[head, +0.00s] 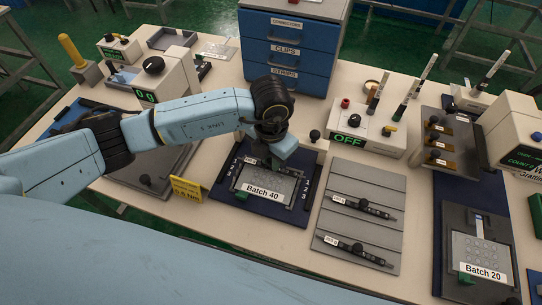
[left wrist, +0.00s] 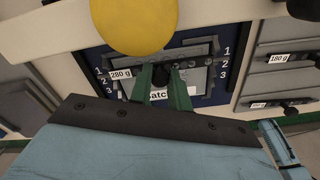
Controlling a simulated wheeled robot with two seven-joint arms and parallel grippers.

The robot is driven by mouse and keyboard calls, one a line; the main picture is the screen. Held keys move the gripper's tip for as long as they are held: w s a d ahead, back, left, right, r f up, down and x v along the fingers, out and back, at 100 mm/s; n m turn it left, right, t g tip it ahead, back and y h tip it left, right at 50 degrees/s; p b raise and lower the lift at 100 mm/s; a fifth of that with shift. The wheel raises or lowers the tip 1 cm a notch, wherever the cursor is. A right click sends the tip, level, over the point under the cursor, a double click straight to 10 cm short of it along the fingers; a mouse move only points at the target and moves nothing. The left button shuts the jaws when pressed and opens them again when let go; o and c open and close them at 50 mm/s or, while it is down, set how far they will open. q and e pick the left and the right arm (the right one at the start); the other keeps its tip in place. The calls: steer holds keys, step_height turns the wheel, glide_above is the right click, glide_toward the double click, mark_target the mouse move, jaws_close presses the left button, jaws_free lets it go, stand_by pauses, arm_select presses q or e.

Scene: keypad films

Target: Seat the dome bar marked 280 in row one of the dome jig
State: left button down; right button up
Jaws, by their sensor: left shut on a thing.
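My left gripper (head: 283,158) is over the dome jig (head: 262,205), which carries a "Batch 40" label. In the left wrist view its green fingers (left wrist: 163,92) are shut on the dark knob of a bar (left wrist: 195,57) marked 280 g. The bar spans the jig (left wrist: 97,48) crosswise, near the upper rows between the two columns numbered 1 to 3. I cannot tell whether it rests in a row or hovers above it. The gripper hides most of the bar in the head view. My right gripper is not in view.
A grey rack (head: 335,225) right of the jig holds two more knobbed bars (head: 358,207). A box reading OFF (head: 350,140) and a blue drawer cabinet (head: 290,45) stand behind. A yellow sign (head: 186,190) is left of the jig.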

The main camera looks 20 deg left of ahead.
arm_select(q)
steer(key=shift+f+b, duration=0.4)
steer(key=shift+f, duration=0.15)
steer(key=c, duration=1.2)
jaws_free()
steer(key=shift+c, duration=0.2)
step_height(320, 180, up, 13)
steer(key=shift+r+p, duration=0.2)
steer(key=shift+p, duration=0.2)
